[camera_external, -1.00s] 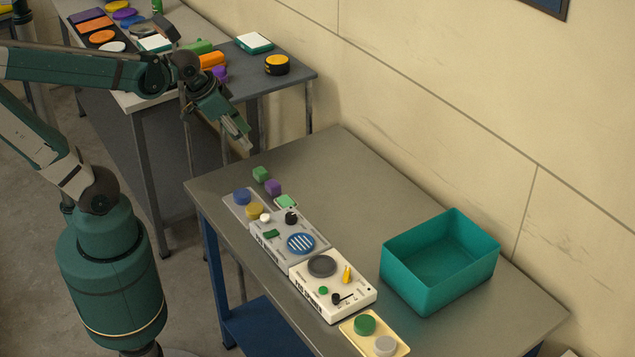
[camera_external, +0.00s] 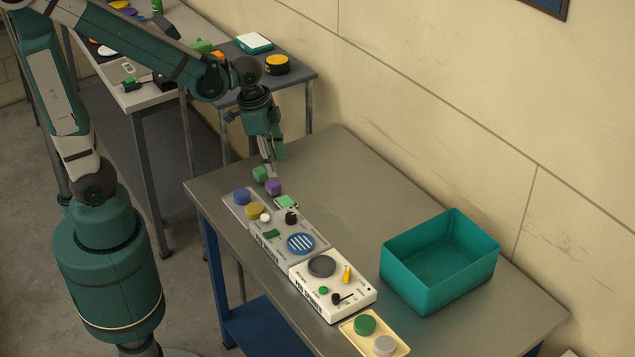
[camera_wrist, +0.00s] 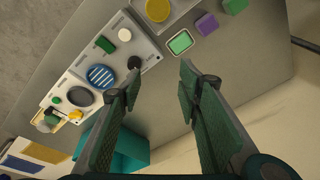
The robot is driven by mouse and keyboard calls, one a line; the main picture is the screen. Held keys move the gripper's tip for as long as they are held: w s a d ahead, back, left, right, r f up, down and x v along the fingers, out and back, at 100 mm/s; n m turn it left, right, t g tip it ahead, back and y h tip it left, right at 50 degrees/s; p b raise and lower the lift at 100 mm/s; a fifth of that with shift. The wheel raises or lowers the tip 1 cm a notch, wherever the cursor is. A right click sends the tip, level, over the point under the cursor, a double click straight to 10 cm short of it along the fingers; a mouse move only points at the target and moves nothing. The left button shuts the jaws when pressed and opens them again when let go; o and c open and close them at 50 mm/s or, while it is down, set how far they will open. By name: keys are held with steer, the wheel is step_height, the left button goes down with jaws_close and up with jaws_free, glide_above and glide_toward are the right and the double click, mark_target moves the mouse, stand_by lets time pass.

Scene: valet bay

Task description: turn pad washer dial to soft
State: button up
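Two control units stand end to end on the table: a grey one (camera_external: 270,238) with a black dial (camera_external: 291,217) and a blue striped disc (camera_external: 301,243), and a white one (camera_external: 318,306) with a yellow lever (camera_external: 347,274) and a small black knob (camera_external: 336,298). Their lettering is too small to tell surely which is the pad washer. My gripper (camera_external: 270,172) is open and empty, pointing down above the table's far end, near the green and purple blocks. In the wrist view the grey unit's black dial (camera_wrist: 135,62) shows beside the left fingertip of my gripper (camera_wrist: 161,69).
A green block (camera_external: 260,174), a purple block (camera_external: 274,187) and a pale green-topped square (camera_external: 287,201) lie beyond the grey unit. A teal bin (camera_external: 417,278) stands right of the units. A cream tray (camera_external: 350,334) holds green and grey discs. The table's right-rear area is clear.

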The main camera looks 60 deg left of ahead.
mark_target(291, 215)
steer(key=shift+w+d+f+m+g+y+p, duration=0.15)
steer(key=shift+d+f+m+g+p, duration=0.2)
steer(key=shift+d+f+m, duration=0.55)
steer(key=shift+w+d+f+m+g+y+p, duration=0.1)
steer(key=shift+d+f+m+g+p, duration=0.3)
steer(key=shift+d+f, duration=0.95)
steer(key=shift+w+d+f+m+g+y+p, duration=0.15)
steer(key=shift+d+f+m+g+p, duration=0.2)
steer(key=shift+d+f+m, duration=0.7)
steer(key=shift+d+r+n, duration=0.25)
steer(key=shift+d+n, duration=0.05)
steer(key=shift+n, duration=0.15)
steer(key=shift+f, duration=0.1)
steer(key=shift+f, duration=3.8)
steer(key=c, duration=0.9)
